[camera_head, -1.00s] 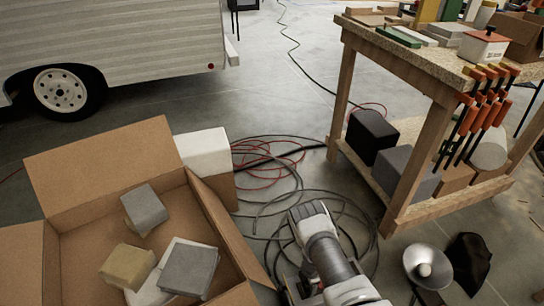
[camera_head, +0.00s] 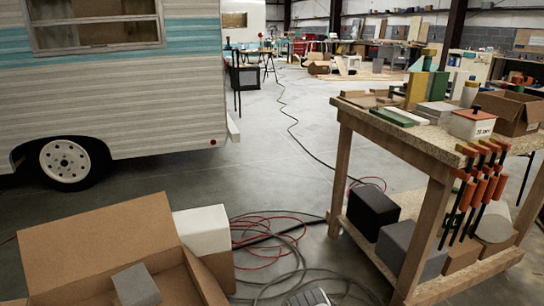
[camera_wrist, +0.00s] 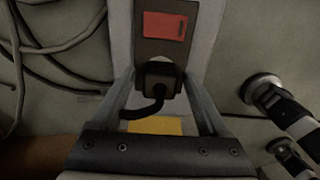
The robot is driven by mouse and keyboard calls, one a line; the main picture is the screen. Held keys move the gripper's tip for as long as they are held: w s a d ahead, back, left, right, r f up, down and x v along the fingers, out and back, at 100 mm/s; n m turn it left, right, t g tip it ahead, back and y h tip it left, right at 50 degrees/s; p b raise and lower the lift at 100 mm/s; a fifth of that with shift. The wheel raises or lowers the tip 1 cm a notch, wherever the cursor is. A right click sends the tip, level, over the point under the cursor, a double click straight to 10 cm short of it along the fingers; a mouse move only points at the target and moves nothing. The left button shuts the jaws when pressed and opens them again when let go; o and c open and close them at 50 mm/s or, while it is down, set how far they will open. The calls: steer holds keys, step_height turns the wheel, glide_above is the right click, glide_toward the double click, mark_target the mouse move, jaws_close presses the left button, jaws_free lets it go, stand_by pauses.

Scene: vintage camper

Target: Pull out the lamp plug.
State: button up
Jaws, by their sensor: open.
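A black plug (camera_wrist: 158,78) with a black cord (camera_wrist: 150,107) curving down and left from it sits in a grey power strip (camera_wrist: 204,35). The strip has a red switch (camera_wrist: 165,26) just above the plug in the wrist view. My gripper (camera_wrist: 160,88) is open, with one finger on each side of the plug. I cannot tell whether either finger touches it. The strip's far end is out of frame. The lamp is not clearly visible now in the head view.
Grey cables (camera_wrist: 60,45) lie left of the strip, and round-ended metal parts (camera_wrist: 264,90) stand to the right. In the head view, a cardboard box (camera_head: 105,250) is at left and a wooden workbench (camera_head: 345,165) at right, with coiled cables (camera_head: 270,240) between them.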

stand_by(0.3)
jaws_close()
stand_by(0.3)
steer(key=shift+r, duration=0.1)
steer(key=shift+r+p, duration=1.95)
steer(key=shift+r, duration=1)
